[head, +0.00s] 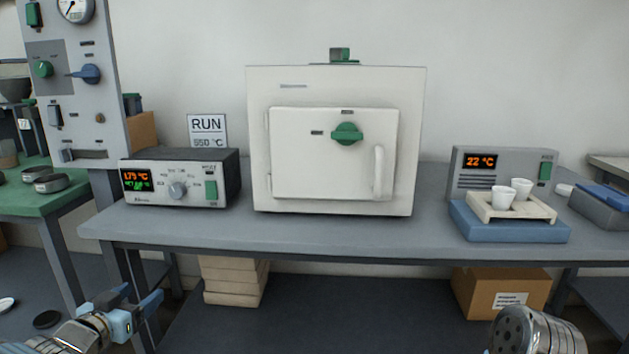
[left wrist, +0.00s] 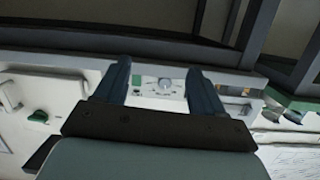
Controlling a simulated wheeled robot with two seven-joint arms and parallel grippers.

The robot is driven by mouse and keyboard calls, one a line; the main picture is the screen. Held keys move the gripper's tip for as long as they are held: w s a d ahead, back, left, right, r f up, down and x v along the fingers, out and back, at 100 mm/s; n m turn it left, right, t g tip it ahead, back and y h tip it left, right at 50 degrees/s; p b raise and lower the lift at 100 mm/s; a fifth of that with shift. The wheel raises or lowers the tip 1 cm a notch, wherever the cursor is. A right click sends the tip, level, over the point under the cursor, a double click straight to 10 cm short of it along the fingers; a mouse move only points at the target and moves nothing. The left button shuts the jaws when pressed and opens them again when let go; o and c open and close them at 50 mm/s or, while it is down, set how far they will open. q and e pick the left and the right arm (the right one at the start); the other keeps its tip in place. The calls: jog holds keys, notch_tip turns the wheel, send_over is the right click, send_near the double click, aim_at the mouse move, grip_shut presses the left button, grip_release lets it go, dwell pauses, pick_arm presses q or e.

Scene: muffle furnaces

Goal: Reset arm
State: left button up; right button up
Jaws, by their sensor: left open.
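My left gripper (head: 138,305) is low at the left in the head view, in front of the bench and below its top. Its two fingers are apart and nothing is between them. The left wrist view also shows the open fingers of this gripper (left wrist: 160,88), with the control box behind them. My right arm (head: 535,332) shows only as a rounded grey link at the bottom right; its gripper is out of the picture.
The bench (head: 330,236) carries a control box (head: 180,178), a white furnace (head: 335,140) with its door shut, and a tray (head: 515,209) with two white cups on a blue block. Cartons (head: 500,290) stand underneath. A green-topped table (head: 55,197) is at left.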

pick_arm(q)
jog(key=s+d+f+n+g+h, duration=0.15)
jog(key=d+f+g, duration=0.4)
jog(key=f, duration=0.75)
jog(key=s+d+f+n+g, duration=0.2)
jog(key=d+f, duration=0.6)
jog(key=f, duration=0.5)
jog(key=s+d+f+g, duration=0.3)
jog(key=s+d+f, duration=0.2)
jog(key=s+f, duration=0.2)
jog(key=s+d+f+g, duration=0.4)
jog(key=s+f, duration=0.3)
jog(key=s, duration=0.4)
jog(key=shift+d+f+h+p, duration=0.4)
jog(key=shift+d+h, duration=0.05)
jog(key=shift+d, duration=0.4)
jog(key=shift+w, duration=0.1)
